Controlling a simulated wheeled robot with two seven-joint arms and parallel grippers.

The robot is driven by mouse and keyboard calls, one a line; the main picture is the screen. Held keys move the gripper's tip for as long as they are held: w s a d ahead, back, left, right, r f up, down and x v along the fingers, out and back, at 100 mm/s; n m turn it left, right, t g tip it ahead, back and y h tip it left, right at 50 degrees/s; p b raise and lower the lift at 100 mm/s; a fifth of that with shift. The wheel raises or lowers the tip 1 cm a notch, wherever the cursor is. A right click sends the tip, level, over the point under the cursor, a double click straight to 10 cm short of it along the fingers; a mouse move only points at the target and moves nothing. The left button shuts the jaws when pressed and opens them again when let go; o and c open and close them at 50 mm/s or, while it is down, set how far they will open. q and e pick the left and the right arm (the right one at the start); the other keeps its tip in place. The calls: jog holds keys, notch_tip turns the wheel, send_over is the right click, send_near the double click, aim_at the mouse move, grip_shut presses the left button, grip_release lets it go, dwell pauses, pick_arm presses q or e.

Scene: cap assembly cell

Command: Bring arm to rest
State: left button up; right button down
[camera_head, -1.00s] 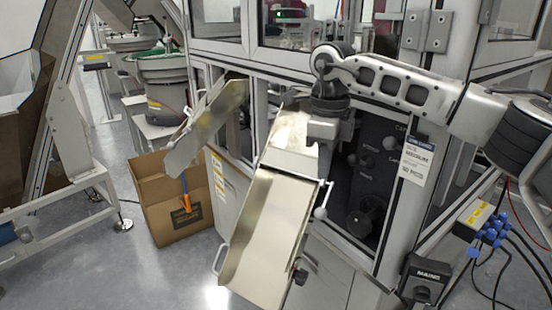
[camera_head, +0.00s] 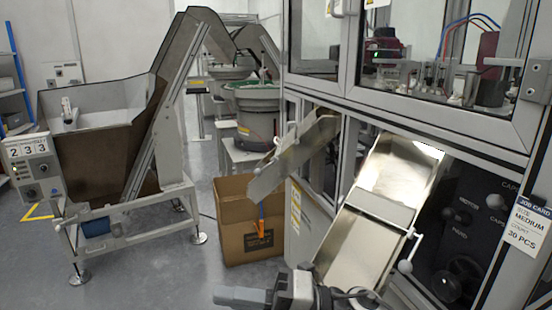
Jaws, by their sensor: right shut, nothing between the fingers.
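My right gripper (camera_head: 228,296) is low at the bottom edge of the head view, pointing left. Its fingers are shut with nothing between them. It is in front of the machine, below the lower end of the metal chute (camera_head: 357,246), and looks apart from it. Most of my right arm is cut off by the bottom edge. My left gripper is not in view.
A cardboard box (camera_head: 236,225) stands on the floor under a second, tilted chute (camera_head: 292,155). A hopper with a conveyor (camera_head: 100,150) stands at the left. The machine cabinet with dark panel and job card (camera_head: 527,230) fills the right. Floor at lower left is clear.

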jog(key=w+d+f+m+t+h, duration=0.1)
jog(key=d+f+m+t+h, duration=0.4)
jog(key=m+t, duration=0.5)
jog(key=w+d+f+m+t+h, duration=0.1)
jog(key=d+f+m+t+h, duration=0.4)
jog(key=m, duration=1)
jog(key=s+d+f+m+g+h, duration=0.4)
jog(key=s+d+f+m+h, duration=0.2)
jog(key=s+d+f+m, duration=0.4)
jog(key=s+f, duration=0.3)
jog(key=f, duration=0.2)
jog(key=shift+g+h, duration=0.4)
